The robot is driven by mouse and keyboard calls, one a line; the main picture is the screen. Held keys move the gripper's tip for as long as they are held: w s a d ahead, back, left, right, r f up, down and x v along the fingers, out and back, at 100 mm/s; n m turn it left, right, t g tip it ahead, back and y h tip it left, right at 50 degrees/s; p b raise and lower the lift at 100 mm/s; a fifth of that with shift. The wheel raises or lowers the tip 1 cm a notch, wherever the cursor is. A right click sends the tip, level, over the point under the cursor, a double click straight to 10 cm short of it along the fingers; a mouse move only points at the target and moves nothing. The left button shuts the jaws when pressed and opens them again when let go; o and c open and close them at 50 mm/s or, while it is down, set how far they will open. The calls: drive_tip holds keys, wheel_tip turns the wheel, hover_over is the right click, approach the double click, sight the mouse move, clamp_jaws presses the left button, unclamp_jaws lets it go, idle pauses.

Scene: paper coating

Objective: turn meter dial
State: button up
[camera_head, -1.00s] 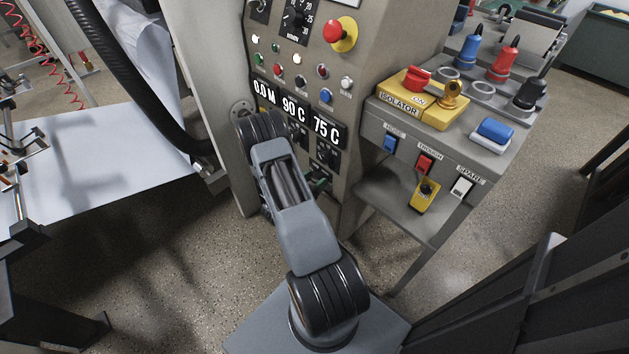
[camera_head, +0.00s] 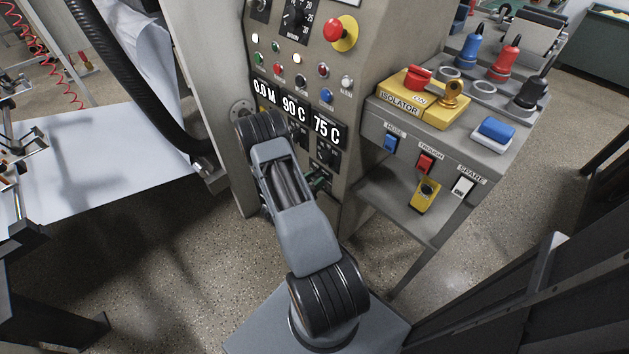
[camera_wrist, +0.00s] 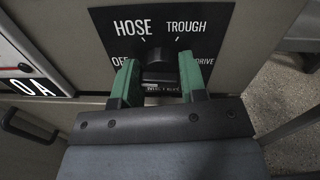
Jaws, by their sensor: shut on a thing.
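In the wrist view the meter dial (camera_wrist: 158,75) is a dark knob on a black plate (camera_wrist: 105,22) lettered OFF, HOSE, TROUGH and DRIVE. My gripper (camera_wrist: 159,63) has green fingers, one on each side of the knob, and is shut on it. The fingers partly cover the OFF and DRIVE ends of the plate. I cannot make out clearly which mark the knob points to. In the head view my arm hides the dial, and only a bit of green finger (camera_head: 318,182) shows beside it.
The grey control cabinet carries displays (camera_head: 293,108) reading 0.0 M, 90 C and 75 C, coloured buttons and a red emergency knob (camera_head: 341,33). A side shelf at right holds a yellow isolator (camera_head: 432,98) and rocker switches. A black hose (camera_head: 135,85) hangs at left.

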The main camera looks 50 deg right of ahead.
drive_tip(key=m+b, duration=0.1)
drive_tip(key=m, duration=0.1)
drive_tip(key=m+b, duration=0.1)
drive_tip(key=m, duration=0.1)
drive_tip(key=m+b, duration=0.1)
drive_tip(key=m, duration=0.1)
drive_tip(key=shift+s+f, duration=0.1)
drive_tip(key=shift+f, duration=0.15)
drive_tip(key=m+b, duration=0.3)
drive_tip(key=m, duration=0.2)
drive_tip(key=shift+s+h, duration=0.1)
drive_tip(key=shift+h, duration=0.2)
drive_tip(key=shift+m+g+b, duration=0.3)
drive_tip(key=shift+b, duration=0.05)
drive_tip(key=o, duration=0.9)
drive_tip(key=shift+r, duration=0.1)
drive_tip(key=a+p, duration=0.1)
drive_tip(key=a, duration=0.8)
drive_tip(key=a+p, duration=0.1)
drive_tip(key=a, duration=0.3)
drive_tip(key=shift+w+a+f+p, duration=0.3)
drive_tip(key=shift+w+a+f, duration=0.05)
drive_tip(key=shift+r, duration=0.1)
